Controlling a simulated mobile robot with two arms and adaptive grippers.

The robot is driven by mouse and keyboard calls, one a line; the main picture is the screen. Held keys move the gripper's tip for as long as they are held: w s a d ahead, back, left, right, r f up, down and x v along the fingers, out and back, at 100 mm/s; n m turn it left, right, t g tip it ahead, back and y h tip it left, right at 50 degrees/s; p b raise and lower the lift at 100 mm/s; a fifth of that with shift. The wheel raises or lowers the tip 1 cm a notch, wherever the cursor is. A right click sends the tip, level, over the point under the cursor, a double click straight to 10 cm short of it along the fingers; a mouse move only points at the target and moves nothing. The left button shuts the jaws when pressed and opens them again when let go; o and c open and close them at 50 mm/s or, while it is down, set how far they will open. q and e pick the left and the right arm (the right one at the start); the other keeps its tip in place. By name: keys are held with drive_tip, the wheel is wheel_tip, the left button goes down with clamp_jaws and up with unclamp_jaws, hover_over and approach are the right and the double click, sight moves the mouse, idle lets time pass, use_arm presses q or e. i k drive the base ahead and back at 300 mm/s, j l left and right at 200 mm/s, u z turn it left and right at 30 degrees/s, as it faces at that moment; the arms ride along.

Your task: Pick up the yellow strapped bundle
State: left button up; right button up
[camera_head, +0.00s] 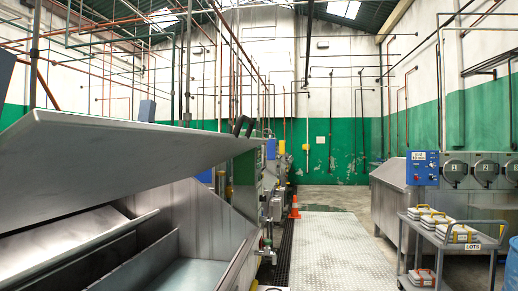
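Three pale bundles with yellow straps lie in a row on the top shelf of a grey cart (413,222) at the right. The nearest yellow strapped bundle (458,234) is by the cart's front end, the middle one (436,220) is behind it, and the far one (420,210) is partly hidden. Another bundle (421,278) with orange-red straps lies on the lower shelf. Neither of my grippers is in view.
A large open steel machine (190,250) with a raised lid (110,140) fills the left. A steel drum machine with a blue control panel (422,168) stands behind the cart.

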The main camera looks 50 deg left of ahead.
sight(414, 214)
drive_tip(key=u, duration=0.5)
drive_tip(key=i+l+u, duration=0.1)
drive_tip(key=u, duration=0.35)
drive_tip(key=i+u, duration=0.1)
drive_tip(key=u, duration=0.4)
drive_tip(key=i+l+u, duration=0.3)
drive_tip(key=l+u, duration=0.15)
drive_tip(key=l, duration=0.5)
drive_tip(key=i+l+u, duration=0.1)
drive_tip(key=l+u, duration=0.35)
drive_tip(key=l, duration=0.5)
drive_tip(key=l+u, duration=0.4)
drive_tip(key=l, duration=1.9)
drive_tip(key=z, duration=1.9)
drive_tip(key=i+j+u, duration=0.25)
drive_tip(key=i, duration=1)
drive_tip(key=i+u, duration=0.3)
drive_tip(key=i, duration=0.95)
